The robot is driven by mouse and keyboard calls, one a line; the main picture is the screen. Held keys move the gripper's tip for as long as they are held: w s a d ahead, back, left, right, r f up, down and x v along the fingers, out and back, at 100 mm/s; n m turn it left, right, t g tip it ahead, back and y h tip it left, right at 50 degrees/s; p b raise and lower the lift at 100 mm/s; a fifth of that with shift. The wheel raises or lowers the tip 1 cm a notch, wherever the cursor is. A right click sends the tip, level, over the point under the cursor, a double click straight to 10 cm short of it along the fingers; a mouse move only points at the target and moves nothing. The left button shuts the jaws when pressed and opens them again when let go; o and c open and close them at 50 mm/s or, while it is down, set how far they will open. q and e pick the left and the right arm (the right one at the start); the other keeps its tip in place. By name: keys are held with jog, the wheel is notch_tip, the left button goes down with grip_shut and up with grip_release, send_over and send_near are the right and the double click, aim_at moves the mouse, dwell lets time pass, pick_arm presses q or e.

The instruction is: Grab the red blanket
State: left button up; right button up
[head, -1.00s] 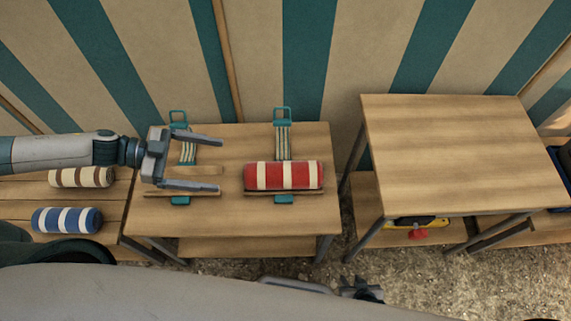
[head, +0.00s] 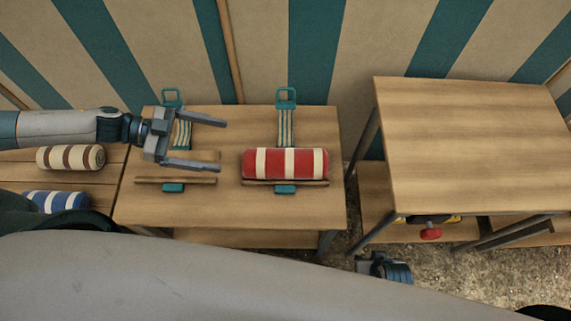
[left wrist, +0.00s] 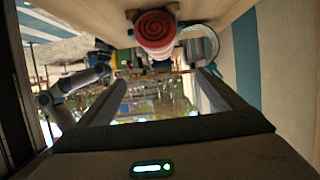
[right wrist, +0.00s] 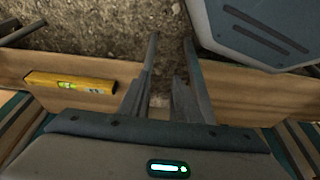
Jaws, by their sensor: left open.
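The red blanket (head: 285,163), rolled and with white stripes, lies on wooden bars over a striped strap on the middle table (head: 240,218). Its spiral red end also shows in the left wrist view (left wrist: 156,27), beyond the open fingers. My left gripper (head: 221,146) is open and empty over the table's left part, its fingers pointing right toward the blanket's left end, a gap short of it. My right gripper (right wrist: 170,38) is low, away from the blanket; its fingers stand apart with nothing between them.
A brown-striped roll (head: 70,157) and a blue-striped roll (head: 57,202) lie on the left bench. An empty strap with bars (head: 175,181) is under my left gripper. A bare, higher table (head: 470,145) stands right. A yellow level (right wrist: 70,82) lies on a wooden surface.

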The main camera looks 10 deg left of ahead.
aim_at(257, 157)
pick_arm(q)
notch_tip(257, 157, down, 3)
jog(key=shift+r+b, duration=0.1)
jog(key=shift+b, duration=0.9)
pick_arm(e)
jog(key=shift+g, duration=0.5)
jog(key=r, duration=0.1)
jog(key=s+r, duration=0.1)
jog(key=r, duration=0.1)
jog(key=s+d+r, duration=0.1)
jog(key=shift+r, duration=0.2)
pick_arm(q)
jog(key=x, duration=1.1)
jog(key=shift+w+d, duration=0.15)
jog(key=shift+d, duration=0.15)
jog(key=shift+d+f, duration=0.2)
jog(key=shift+f, duration=0.1)
pick_arm(e)
jog(key=shift+f, duration=0.3)
pick_arm(q)
jog(key=shift+d, duration=0.1)
pick_arm(e)
jog(key=shift+r, duration=0.1)
